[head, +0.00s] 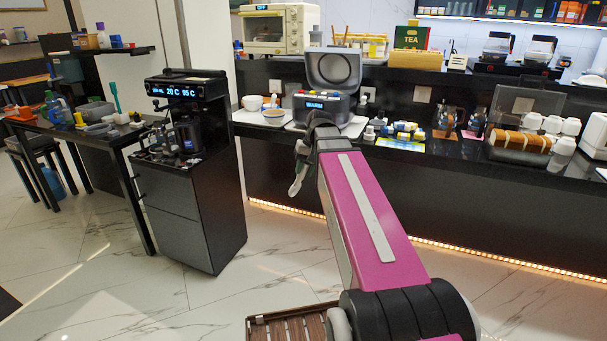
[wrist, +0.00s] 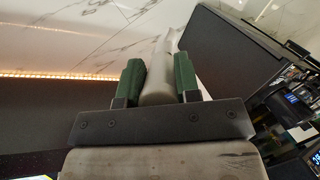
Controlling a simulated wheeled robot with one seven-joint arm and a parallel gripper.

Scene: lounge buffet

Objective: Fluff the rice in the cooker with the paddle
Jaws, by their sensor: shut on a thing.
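The rice cooker (head: 341,105) stands on the dark counter with its lid (head: 334,68) raised and a lit display reading WARM. The rice inside is hidden from the head view. My gripper (head: 301,150) hangs in front of the counter edge, below and slightly left of the cooker. Its green fingers are closed on the pale paddle (head: 297,181), which points downward in the head view. In the wrist view, my gripper (wrist: 159,75) has a green finger on each side of the paddle's grey handle (wrist: 157,85). The paddle's far end is hard to make out there.
Bowls (head: 273,117) stand left of the cooker on a pale tray. Small bottles and a colourful mat (head: 400,141) lie to its right. A black water dispenser cabinet (head: 190,170) stands left of my arm. A toaster oven (head: 279,28) is on the rear shelf. The floor ahead is open.

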